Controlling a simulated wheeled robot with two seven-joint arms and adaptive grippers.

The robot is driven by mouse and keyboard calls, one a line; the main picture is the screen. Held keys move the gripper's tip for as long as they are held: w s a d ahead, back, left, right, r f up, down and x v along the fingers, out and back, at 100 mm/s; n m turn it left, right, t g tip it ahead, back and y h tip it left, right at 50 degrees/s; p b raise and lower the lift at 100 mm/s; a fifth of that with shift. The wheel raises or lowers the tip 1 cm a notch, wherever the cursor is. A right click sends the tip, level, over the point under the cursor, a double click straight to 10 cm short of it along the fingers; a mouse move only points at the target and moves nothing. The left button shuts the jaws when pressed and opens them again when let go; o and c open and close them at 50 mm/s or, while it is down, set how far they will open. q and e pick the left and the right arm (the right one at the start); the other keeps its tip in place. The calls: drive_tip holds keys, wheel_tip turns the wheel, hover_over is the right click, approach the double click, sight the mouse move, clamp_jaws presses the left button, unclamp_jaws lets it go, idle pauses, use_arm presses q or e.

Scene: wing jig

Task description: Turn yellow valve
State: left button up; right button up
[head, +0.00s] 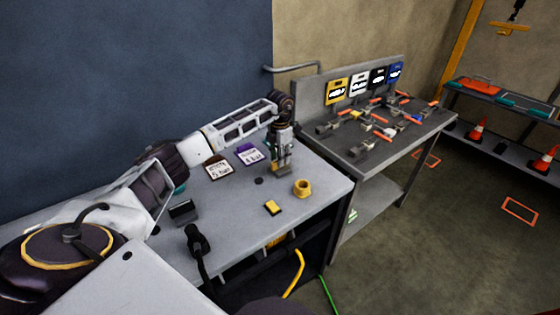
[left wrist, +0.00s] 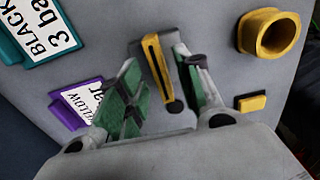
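A yellow bar-like part with a dark slot, probably the yellow valve's handle, stands on the grey bench; it shows in the left wrist view (left wrist: 157,62). My left gripper (head: 282,164) is over it, pointing down. In the left wrist view the gripper's green-padded fingers (left wrist: 160,95) are apart, with the yellow part between and beyond them. I cannot tell whether either finger touches it. A purple-framed card (head: 249,156) lies close by; in the left wrist view (left wrist: 77,104) it reads "YELLOW", partly hidden by a finger. My right gripper is not in view.
A yellow ring (head: 302,188) and a small yellow block (head: 272,207) sit on the grey bench (head: 235,235) near the gripper. A brown-framed card (head: 219,168) lies to the left. A second table (head: 372,150) with several tools and coloured signs stands to the right.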

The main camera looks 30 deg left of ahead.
use_arm(q)
drive_tip(key=shift+f, duration=1.15)
clamp_jaws()
